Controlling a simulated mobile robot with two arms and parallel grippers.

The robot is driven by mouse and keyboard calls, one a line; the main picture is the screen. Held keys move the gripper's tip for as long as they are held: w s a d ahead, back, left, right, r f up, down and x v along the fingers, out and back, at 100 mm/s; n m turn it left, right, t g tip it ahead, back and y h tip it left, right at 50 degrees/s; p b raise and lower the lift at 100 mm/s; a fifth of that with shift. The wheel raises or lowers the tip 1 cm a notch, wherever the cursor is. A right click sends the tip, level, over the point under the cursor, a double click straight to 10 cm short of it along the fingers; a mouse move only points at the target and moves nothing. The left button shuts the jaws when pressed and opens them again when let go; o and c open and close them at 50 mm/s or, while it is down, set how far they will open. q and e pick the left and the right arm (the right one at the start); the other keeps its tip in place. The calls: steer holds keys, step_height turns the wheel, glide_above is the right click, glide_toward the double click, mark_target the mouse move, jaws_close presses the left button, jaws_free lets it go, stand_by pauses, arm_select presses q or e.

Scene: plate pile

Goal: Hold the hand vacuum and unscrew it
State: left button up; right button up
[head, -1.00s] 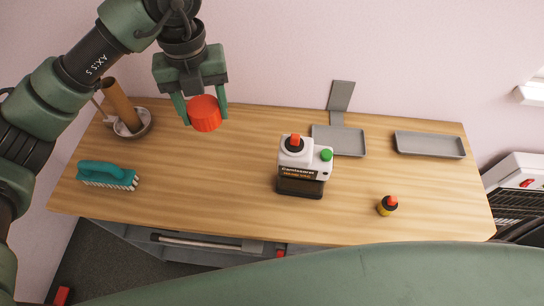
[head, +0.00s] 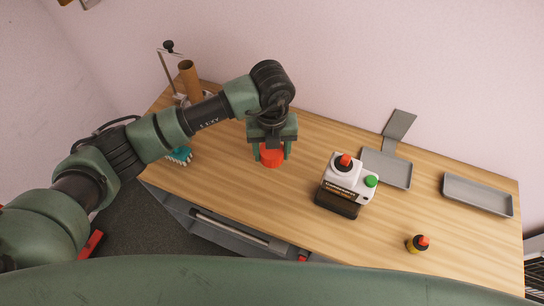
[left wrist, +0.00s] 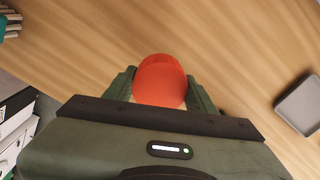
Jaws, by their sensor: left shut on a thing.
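My left gripper (head: 271,154) is shut on a round red-orange piece (head: 271,160), which also shows between the fingers in the left wrist view (left wrist: 160,82). It is over the wooden table, left of the white and black container; I cannot tell whether the piece touches the tabletop. My right gripper is not in view.
Two grey trays (head: 409,181) (head: 477,211) lie at the right of the table (head: 235,187). A teal brush (head: 180,155) and a brown tube (head: 189,78) are at the left. The front middle is clear.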

mark_target(272, 161)
arm_select(q)
step_height(272, 161, down, 4)
steer(key=shift+r+p, duration=0.2)
steer(key=shift+p, duration=0.25)
steer(key=shift+f, duration=0.25)
steer(key=shift+f, duration=0.1)
steer(key=shift+f, duration=0.1)
steer(key=o, duration=1.5)
steer(key=shift+o, duration=0.2)
